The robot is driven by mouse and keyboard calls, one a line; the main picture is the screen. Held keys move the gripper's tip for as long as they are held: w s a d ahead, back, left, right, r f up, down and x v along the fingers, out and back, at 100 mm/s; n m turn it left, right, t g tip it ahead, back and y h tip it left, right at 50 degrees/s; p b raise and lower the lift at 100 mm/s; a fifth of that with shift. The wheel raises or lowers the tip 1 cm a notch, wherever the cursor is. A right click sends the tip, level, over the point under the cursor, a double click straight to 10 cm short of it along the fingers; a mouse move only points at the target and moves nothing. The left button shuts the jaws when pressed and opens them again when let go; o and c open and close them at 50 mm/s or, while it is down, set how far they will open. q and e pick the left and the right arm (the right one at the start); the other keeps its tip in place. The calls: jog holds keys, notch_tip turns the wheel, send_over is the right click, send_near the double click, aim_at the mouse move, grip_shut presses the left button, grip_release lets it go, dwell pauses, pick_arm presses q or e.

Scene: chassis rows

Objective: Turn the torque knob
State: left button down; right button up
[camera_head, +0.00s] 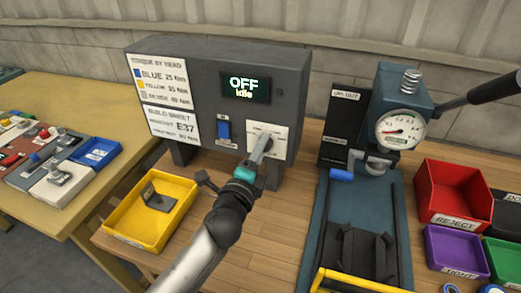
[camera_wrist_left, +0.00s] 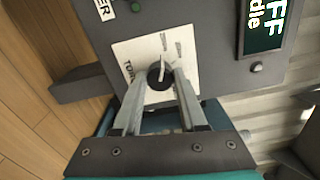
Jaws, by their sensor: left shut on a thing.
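The torque knob (camera_wrist_left: 159,77) is a black round knob with a light pointer on a white labelled plate (camera_wrist_left: 128,52). That plate (camera_head: 281,134) sits at the lower right of the grey control box (camera_head: 205,72). My left gripper (camera_wrist_left: 161,82) has its two fingers closed on the knob from both sides. In the head view my left gripper (camera_head: 263,150) reaches the plate and hides the knob. The box's display (camera_head: 246,88) reads OFF and Idle. My right gripper is not in view.
A yellow tray (camera_head: 123,226) with a grey bracket (camera_head: 158,199) stands left of my arm. A press with a gauge (camera_head: 400,130) and red (camera_head: 455,192) and purple (camera_head: 455,252) bins stand right.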

pick_arm(q)
jog(key=shift+n, duration=0.8)
jog(key=shift+c, duration=2.2)
grip_release()
jog(key=v, duration=1.5)
jog(key=shift+s+a, duration=0.1)
